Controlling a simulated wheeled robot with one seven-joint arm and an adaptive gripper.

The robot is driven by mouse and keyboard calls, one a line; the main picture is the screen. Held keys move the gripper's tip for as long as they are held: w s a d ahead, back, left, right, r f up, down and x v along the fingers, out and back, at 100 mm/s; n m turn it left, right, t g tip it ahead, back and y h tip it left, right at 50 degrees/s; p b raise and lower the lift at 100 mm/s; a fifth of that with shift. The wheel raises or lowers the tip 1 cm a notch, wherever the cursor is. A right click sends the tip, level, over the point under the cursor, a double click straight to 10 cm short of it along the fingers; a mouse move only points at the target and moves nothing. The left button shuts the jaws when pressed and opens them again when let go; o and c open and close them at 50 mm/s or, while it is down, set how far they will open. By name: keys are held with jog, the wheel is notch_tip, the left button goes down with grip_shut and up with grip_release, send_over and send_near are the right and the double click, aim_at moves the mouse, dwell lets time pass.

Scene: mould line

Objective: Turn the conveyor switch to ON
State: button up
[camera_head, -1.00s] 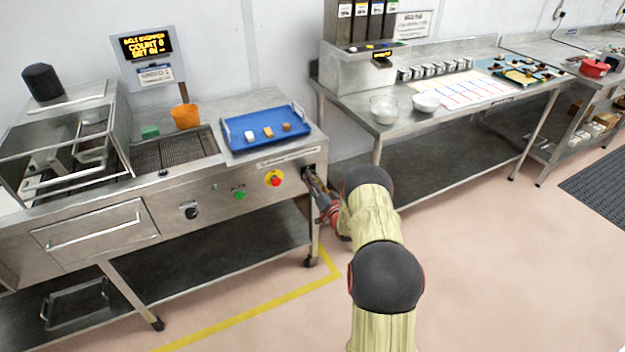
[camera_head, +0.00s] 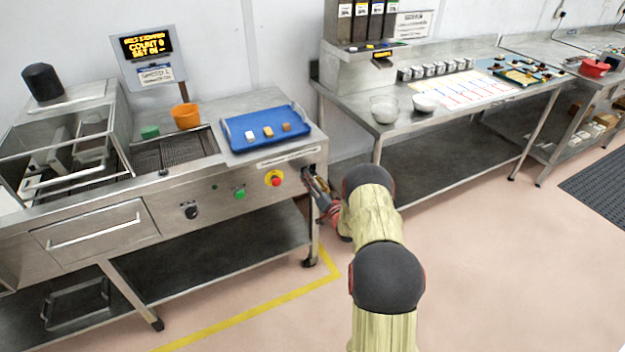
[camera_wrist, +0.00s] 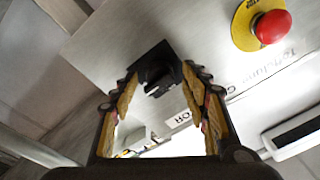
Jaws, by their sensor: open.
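The conveyor switch (camera_wrist: 157,75) is a black rotary knob on a dark square base in the wrist view, set on the steel panel beside a partly hidden label ending in "OR". My gripper (camera_wrist: 158,82) is open, with one finger on each side of the knob. I cannot tell whether the fingers touch it. In the head view my gripper (camera_head: 311,180) is at the right end of the steel machine (camera_head: 150,205). The switch (camera_head: 308,170) shows there only as a small dark patch. Its ON or OFF setting is not readable.
A red emergency stop button on yellow (camera_head: 274,178) is left of my gripper; it is also in the wrist view (camera_wrist: 272,26). A green button (camera_head: 239,193) and black knob (camera_head: 190,211) are further left. A blue tray (camera_head: 240,141) sits above. The floor in front is clear.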

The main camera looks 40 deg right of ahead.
jog(key=v, duration=1.1)
jog(key=shift+s, duration=0.35)
jog(key=shift+a+f, duration=0.1)
jog(key=shift+f, duration=0.05)
